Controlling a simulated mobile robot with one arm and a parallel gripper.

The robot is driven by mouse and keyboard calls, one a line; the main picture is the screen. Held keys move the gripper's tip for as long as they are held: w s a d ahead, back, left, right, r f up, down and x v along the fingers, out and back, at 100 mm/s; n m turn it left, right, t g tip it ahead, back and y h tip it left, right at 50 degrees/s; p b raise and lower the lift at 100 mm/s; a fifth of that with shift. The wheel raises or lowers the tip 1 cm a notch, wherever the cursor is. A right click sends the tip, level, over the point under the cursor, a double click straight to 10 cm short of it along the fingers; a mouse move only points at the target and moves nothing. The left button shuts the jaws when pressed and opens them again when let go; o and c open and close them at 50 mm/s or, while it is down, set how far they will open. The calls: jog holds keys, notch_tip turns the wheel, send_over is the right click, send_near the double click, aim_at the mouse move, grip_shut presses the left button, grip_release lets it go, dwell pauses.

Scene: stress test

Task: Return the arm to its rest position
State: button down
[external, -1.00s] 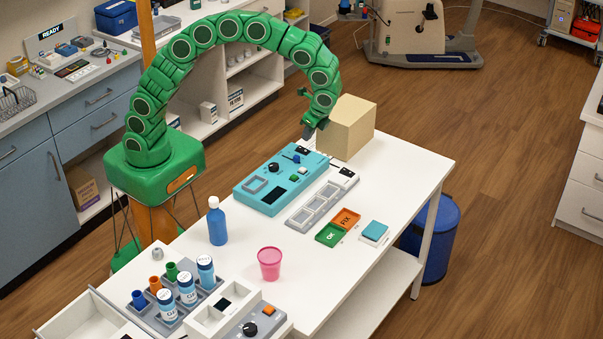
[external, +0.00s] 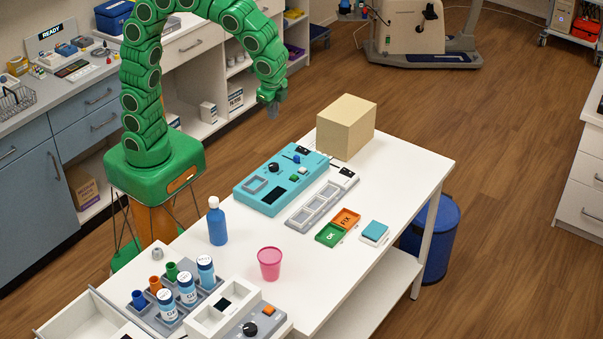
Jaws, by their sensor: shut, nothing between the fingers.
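My green segmented arm (external: 140,95) rises from its green base at the left of the white table and arches over to the right, its top cut off by the picture's upper edge. My gripper (external: 273,107) hangs at the arm's end, pointing down. It is shut and empty, in the air by the table's far left edge, apart from the things on the table.
A cardboard-coloured box (external: 345,127) stands at the table's far end. A teal device (external: 283,178) lies in front of it. A blue bottle (external: 217,222), a pink cup (external: 269,263) and a vial rack (external: 165,318) are nearer. White shelves (external: 200,100) stand behind the arm.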

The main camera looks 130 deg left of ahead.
jog(key=s+d+r+n+t, duration=0.1)
jog(key=s+d+r, duration=0.25)
jog(key=s, duration=0.25)
jog(key=s+d+r+t, duration=0.2)
jog(key=s+d+r, duration=0.1)
jog(key=s+d, duration=0.3)
jog(key=s+d+f+m+g+h, duration=0.1)
jog(key=s+d+f+g, duration=0.1)
jog(key=s+d+f, duration=0.35)
jog(key=s+d+f+g+h, duration=0.1)
jog(key=s+d+f+g, duration=0.15)
jog(key=s, duration=0.65)
jog(key=w+a, duration=0.6)
jog(key=w, duration=0.6)
jog(key=w+a, duration=0.5)
jog(key=w, duration=0.6)
jog(key=w+a+f+g, duration=0.1)
jog(key=w+a+f, duration=0.4)
jog(key=w+a, duration=0.4)
jog(key=w+a+f, duration=0.5)
jog(key=a+f, duration=0.2)
jog(key=a, duration=0.3)
jog(key=shift+g, duration=0.35)
jog(key=x, duration=0.9)
jog(key=shift+f, duration=0.4)
jog(key=shift+s, duration=1.95)
